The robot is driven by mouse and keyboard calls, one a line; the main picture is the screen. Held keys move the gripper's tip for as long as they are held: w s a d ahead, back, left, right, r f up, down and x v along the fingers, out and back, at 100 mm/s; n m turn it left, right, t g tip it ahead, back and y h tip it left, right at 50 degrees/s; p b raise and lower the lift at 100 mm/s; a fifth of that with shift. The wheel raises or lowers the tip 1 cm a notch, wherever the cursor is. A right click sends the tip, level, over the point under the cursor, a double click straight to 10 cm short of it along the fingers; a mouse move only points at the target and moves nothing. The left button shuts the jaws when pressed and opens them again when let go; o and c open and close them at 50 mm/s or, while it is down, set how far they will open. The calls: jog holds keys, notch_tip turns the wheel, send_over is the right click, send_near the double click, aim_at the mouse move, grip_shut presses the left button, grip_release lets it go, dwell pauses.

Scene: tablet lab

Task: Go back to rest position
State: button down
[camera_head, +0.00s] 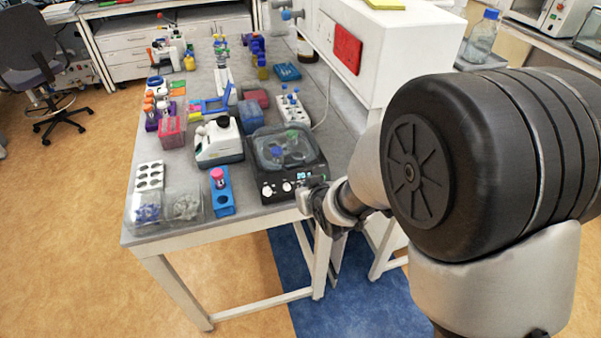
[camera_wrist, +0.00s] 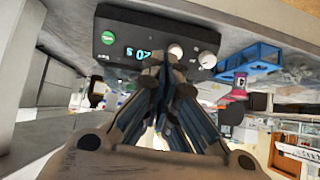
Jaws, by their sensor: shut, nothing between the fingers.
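My gripper (camera_head: 324,205) is at the front edge of the lab bench, close in front of a black device (camera_head: 290,158) with a clear lid and white knobs. In the wrist view, the fingers of my gripper (camera_wrist: 163,62) come together and point at the device's front panel (camera_wrist: 120,40), which has a green button and a lit display. The gripper is shut with nothing between the fingers. Whether the fingertips touch the panel cannot be told. My arm comes in from the right in the head view.
The bench (camera_head: 185,232) holds a blue rack (camera_head: 222,195) with a pink-capped tube, a white device (camera_head: 218,142), clear boxes and several racks. A white cabinet (camera_head: 385,45) stands behind my arm. The floor left of the bench (camera_head: 70,230) is clear. A chair (camera_head: 30,50) stands far left.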

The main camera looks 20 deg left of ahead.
jog(key=s+d+r+m+h, duration=0.2)
jog(key=s+d+r, duration=0.25)
jog(key=d, duration=0.45)
jog(key=s+d+r+m+h, duration=0.15)
jog(key=s+d+r, duration=0.35)
jog(key=d, duration=0.5)
jog(key=s+d+r+m+g+h, duration=0.1)
jog(key=s+d+r, duration=0.2)
jog(key=s, duration=0.6)
jog(key=s+d+r+m+g+h, duration=0.1)
jog(key=s+d+r+m+g, duration=0.1)
jog(key=s+d, duration=0.4)
jog(key=s+r, duration=0.1)
jog(key=s, duration=0.1)
jog(key=shift+s+d+g, duration=0.3)
jog(key=shift+s+d, duration=0.05)
jog(key=shift+s, duration=0.05)
jog(key=shift+r, duration=0.1)
